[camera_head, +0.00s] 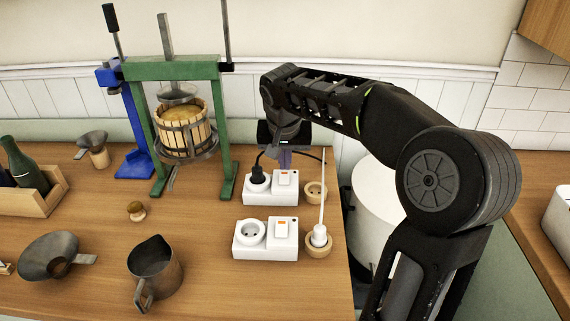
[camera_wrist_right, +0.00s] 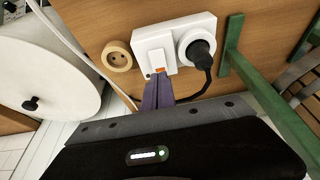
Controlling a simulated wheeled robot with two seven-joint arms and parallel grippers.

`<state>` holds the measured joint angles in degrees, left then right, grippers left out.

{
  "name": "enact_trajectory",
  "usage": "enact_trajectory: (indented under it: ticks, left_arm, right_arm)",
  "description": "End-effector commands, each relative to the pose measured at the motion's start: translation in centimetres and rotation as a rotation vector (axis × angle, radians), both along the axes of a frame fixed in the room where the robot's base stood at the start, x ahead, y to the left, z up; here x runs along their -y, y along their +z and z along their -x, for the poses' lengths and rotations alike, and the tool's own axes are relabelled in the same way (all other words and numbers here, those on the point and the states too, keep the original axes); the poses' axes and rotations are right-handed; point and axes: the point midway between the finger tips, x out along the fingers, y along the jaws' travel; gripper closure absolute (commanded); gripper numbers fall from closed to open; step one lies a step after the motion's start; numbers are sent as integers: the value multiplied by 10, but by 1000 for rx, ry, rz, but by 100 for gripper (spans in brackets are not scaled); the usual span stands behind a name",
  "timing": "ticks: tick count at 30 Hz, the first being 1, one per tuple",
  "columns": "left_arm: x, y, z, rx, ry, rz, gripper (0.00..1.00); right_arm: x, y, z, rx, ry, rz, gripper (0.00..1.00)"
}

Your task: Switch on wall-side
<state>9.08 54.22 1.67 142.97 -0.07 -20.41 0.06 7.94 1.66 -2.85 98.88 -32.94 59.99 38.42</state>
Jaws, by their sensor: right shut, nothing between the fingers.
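The wall-side switch unit (camera_head: 271,198) is a white block with a socket and an orange-marked rocker switch. A black plug (camera_head: 258,176) with a cord sits in its socket. It also shows in the right wrist view (camera_wrist_right: 183,29), with the plug (camera_wrist_right: 199,50) and the orange mark (camera_wrist_right: 160,70). A second white unit (camera_head: 265,251) stands nearer, with an empty socket. My right gripper (camera_wrist_right: 157,78) is shut and empty, its purple fingertips right at the wall-side unit's switch. Whether they touch it I cannot tell. In the head view the fingers (camera_head: 285,158) are partly hidden behind the unit.
A green fruit press (camera_head: 226,140) stands to the left. A metal jug (camera_head: 156,269) and funnel (camera_head: 47,258) stand in front.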

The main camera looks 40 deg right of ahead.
Motion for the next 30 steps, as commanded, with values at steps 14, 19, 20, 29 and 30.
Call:
enact_trajectory:
  ticks: [14,19,20,29,30]
  left_arm:
    - [0,2,0,0,0,0,29]
    - [0,8,0,-1,0,0,29]
    - [0,12,0,-1,0,0,29]
    - [-1,58,3,-10,1,-5,29]
    - [-1,60,3,-11,1,-5,29]
  right_arm:
    - [2,-18,-2,1,0,1,100]
    - [2,-16,-3,-11,0,-8,100]
    - [3,-16,-3,-20,-1,-14,100]
    - [7,-23,-7,-160,-3,-128,100]
    - [7,-25,-7,-172,-2,-139,100]
